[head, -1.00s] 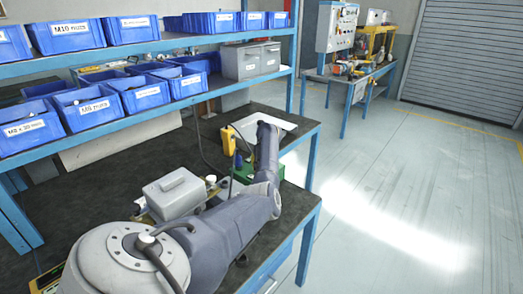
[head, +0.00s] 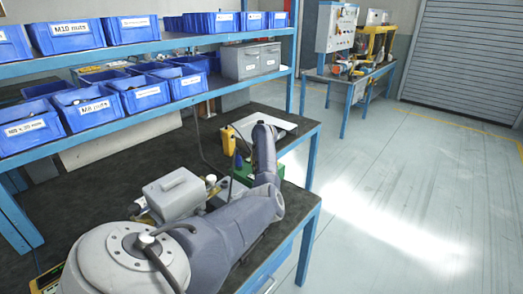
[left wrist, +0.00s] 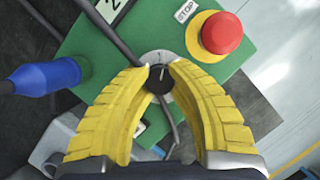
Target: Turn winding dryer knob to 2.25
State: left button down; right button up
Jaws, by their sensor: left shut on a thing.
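The winding dryer knob (left wrist: 159,82) is small and black, with a pale pointer line, on a grey-white dial (left wrist: 157,58) in the left wrist view. The figure 1 shows on the dial near its top, and the pointer line points up, close to it. The rest of the scale is hidden by the fingers. The knob sits on a green control box (left wrist: 150,30). My left gripper (left wrist: 160,72) has its yellow fingers shut on the knob from both sides. In the head view the green box (head: 243,172) is partly hidden by my arm. My right gripper is not visible.
A red STOP button (left wrist: 221,33) on a yellow base sits close to the right finger. A blue plug (left wrist: 45,78) is at the left, and a dark cable crosses the box. A yellow meter (head: 228,138) and a grey-lidded housing (head: 174,193) stand nearby on the bench.

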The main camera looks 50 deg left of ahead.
pick_arm(q)
jog(key=shift+a+r+m, duration=0.15)
jog(key=shift+r+m, duration=0.05)
jog(key=shift+m, duration=0.3)
jog(key=c, duration=1.1)
grip_release()
jog(key=shift+f, duration=0.1)
jog(key=v, duration=1.2)
jog(key=shift+s, duration=0.15)
